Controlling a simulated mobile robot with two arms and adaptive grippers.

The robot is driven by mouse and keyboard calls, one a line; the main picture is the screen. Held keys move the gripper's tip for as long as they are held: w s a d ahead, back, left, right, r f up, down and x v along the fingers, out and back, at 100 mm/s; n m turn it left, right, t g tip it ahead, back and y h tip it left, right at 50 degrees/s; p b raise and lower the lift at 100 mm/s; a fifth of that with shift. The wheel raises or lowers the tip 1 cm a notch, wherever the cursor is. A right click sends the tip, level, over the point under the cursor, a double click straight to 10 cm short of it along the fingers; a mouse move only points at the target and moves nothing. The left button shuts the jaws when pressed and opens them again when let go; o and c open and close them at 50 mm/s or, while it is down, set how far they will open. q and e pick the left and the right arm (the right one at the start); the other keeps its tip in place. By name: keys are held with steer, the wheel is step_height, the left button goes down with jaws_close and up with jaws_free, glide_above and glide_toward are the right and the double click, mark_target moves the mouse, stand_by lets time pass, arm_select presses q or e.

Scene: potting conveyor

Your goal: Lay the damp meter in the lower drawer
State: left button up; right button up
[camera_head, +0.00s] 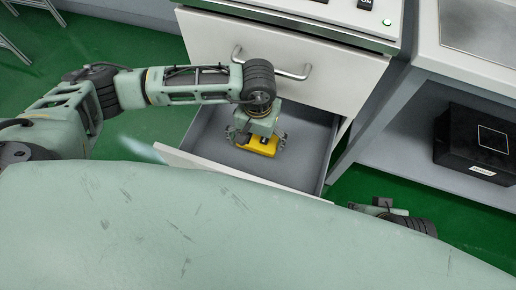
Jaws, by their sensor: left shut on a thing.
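The yellow damp meter (262,149) shows in the head view, inside the outline of the open lower drawer (304,166). My left gripper (258,143) points down into the drawer and is shut on the damp meter. The gripper covers part of the meter, and I cannot tell whether the meter touches the drawer floor. The drawer is pulled out and otherwise looks empty. Only a part of my right arm shows at the lower right edge of my body, and its fingers are hidden.
The upper drawer (335,85) with a bar handle (290,75) is shut above the open one. A black box (474,143) sits on a shelf at the right. A bench (470,60) stands above that shelf. Green floor is clear at the left.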

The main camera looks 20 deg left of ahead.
mark_target(258, 139)
arm_select(q)
step_height(258, 139, down, 3)
steer(key=shift+f, duration=0.15)
steer(key=shift+f+b, duration=0.35)
steer(key=shift+f, duration=0.55)
step_height(258, 139, down, 3)
steer(key=shift+r, duration=0.2)
arm_select(e)
steer(key=shift+v, duration=0.95)
arm_select(q)
steer(key=shift+b, duration=0.35)
arm_select(e)
steer(key=shift+s+d+f, duration=0.1)
steer(key=shift+s+f, duration=0.05)
steer(key=shift+f, duration=0.05)
arm_select(q)
steer(key=o, duration=0.7)
steer(key=shift+f, duration=0.2)
steer(key=o, duration=0.3)
steer(key=shift+r, duration=0.1)
